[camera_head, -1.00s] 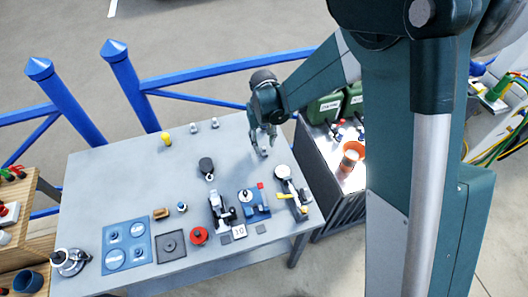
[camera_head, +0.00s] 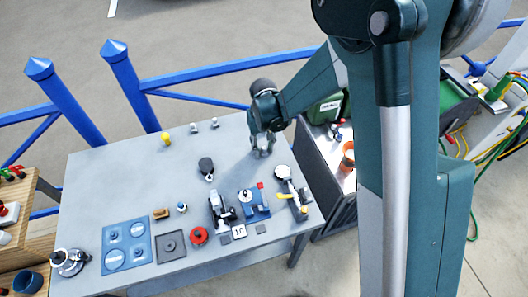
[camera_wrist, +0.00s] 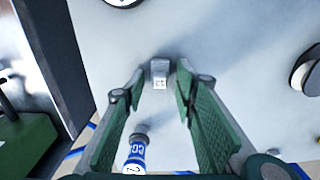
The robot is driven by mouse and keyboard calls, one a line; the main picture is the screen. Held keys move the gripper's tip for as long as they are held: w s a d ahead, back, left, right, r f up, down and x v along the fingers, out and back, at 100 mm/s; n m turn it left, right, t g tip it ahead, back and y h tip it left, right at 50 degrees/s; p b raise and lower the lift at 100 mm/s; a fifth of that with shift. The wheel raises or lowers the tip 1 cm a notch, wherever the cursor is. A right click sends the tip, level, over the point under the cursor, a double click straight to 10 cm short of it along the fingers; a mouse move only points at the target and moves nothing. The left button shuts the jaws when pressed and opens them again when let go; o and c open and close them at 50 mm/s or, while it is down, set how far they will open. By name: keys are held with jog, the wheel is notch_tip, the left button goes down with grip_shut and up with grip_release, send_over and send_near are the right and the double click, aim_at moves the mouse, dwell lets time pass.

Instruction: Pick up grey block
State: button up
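A small grey block (camera_wrist: 160,73) with a white label that looks like "12" stands on the grey table (camera_head: 110,185). In the wrist view it sits between the tips of my gripper (camera_wrist: 160,76), with a gap on each side. The two green-padded fingers are open around it and do not appear to touch it. In the head view my gripper (camera_head: 263,152) points down near the table's back right corner. The block is mostly hidden between the fingers there.
A dark round-headed item (camera_head: 206,166) lies left of my gripper. A device with a white round top (camera_head: 283,172) stands in front to the right. A side cabinet with an orange cup (camera_head: 347,158) adjoins the table.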

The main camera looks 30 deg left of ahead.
jog(key=c, duration=0.6)
jog(key=shift+c, duration=0.2)
jog(key=shift+r, duration=0.15)
jog(key=shift+r, duration=4.9)
